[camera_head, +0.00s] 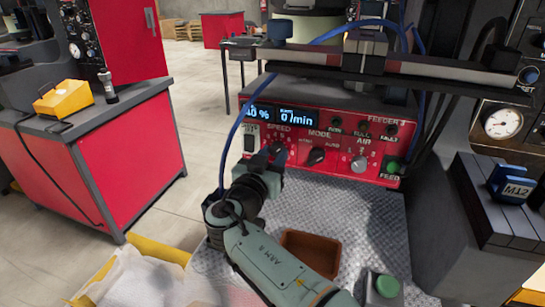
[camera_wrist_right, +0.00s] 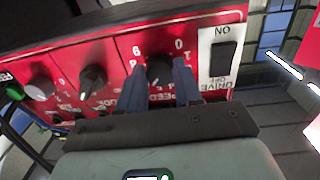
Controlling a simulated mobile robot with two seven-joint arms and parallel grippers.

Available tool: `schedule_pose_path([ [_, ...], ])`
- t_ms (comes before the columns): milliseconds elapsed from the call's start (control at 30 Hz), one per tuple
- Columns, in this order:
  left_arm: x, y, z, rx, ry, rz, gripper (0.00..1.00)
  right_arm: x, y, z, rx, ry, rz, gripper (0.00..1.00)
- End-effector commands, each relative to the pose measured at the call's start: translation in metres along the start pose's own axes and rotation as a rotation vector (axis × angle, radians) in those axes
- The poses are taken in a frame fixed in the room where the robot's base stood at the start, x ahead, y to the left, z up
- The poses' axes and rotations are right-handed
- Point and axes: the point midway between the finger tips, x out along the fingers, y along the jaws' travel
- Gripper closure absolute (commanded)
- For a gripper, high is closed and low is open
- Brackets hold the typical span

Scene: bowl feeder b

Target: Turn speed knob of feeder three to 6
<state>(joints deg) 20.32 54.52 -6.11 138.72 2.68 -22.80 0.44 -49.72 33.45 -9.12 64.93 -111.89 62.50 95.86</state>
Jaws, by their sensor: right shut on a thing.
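The red control panel of feeder 3 (camera_head: 330,128) carries a SPEED section at its left. My right gripper (camera_head: 270,157) reaches up to this section and covers most of the knob in the head view. In the right wrist view, the dark speed knob (camera_wrist_right: 159,70) sits between the two blue fingers of my right gripper (camera_wrist_right: 158,82), which are shut on it. The printed scale appears upside down there, and the knob's pointer is too hidden to read. The panel display (camera_head: 297,117) shows a percent figure, partly cut off, and 0 /min. My left gripper is not in view.
Right of the speed knob are the mode knob (camera_head: 316,156), the grey air knob (camera_head: 358,164) and a green feed button (camera_head: 393,167). A drive switch (camera_head: 251,138) is at the left. A brown tray (camera_head: 311,252) lies below on the metal plate. A rail crosses above the panel.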

Motion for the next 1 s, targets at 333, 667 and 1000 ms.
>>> schedule_pose_path([
  [333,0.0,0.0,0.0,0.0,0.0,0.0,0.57,0.0,0.0,0.0,-0.001,0.001,0.001,0.41],
  [667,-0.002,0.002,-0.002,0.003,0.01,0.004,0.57,-0.024,-0.001,-0.001,-0.001,-0.001,-0.003,0.41],
  [1000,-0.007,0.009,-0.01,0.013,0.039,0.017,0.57,-0.099,-0.001,-0.001,-0.002,0.001,-0.004,0.41],
])
